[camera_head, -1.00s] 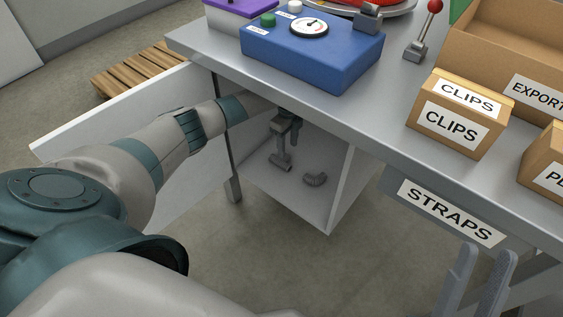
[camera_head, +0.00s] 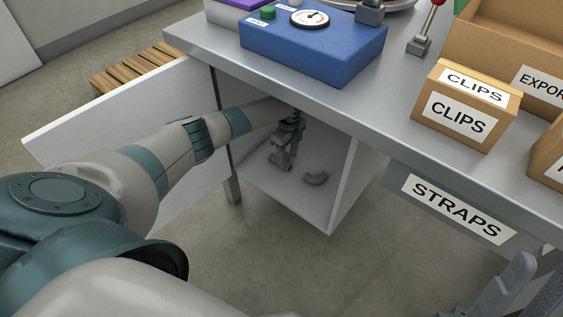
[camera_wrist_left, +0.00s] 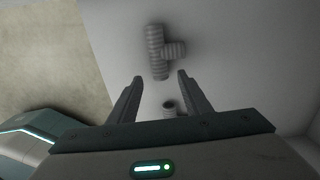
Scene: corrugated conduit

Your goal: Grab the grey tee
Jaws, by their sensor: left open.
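The grey tee (camera_wrist_left: 160,50) is a ribbed T-shaped fitting on the pale cupboard floor. It lies beyond the fingertips of my left gripper (camera_wrist_left: 158,75) in the left wrist view, apart from them. My left gripper is open and empty. In the head view the left gripper (camera_head: 290,140) reaches inside the cupboard under the workbench, above the tee (camera_head: 279,159), and partly covers it. My right gripper (camera_head: 530,287) is at the bottom right edge, partly cut off, with its fingers apart.
A second grey ribbed fitting (camera_head: 316,179) lies right of the tee; it also shows between the left fingers (camera_wrist_left: 169,107). The cupboard's side wall (camera_head: 345,185) stands to the right and its open door (camera_head: 110,110) to the left. The workbench top (camera_head: 375,120) is overhead.

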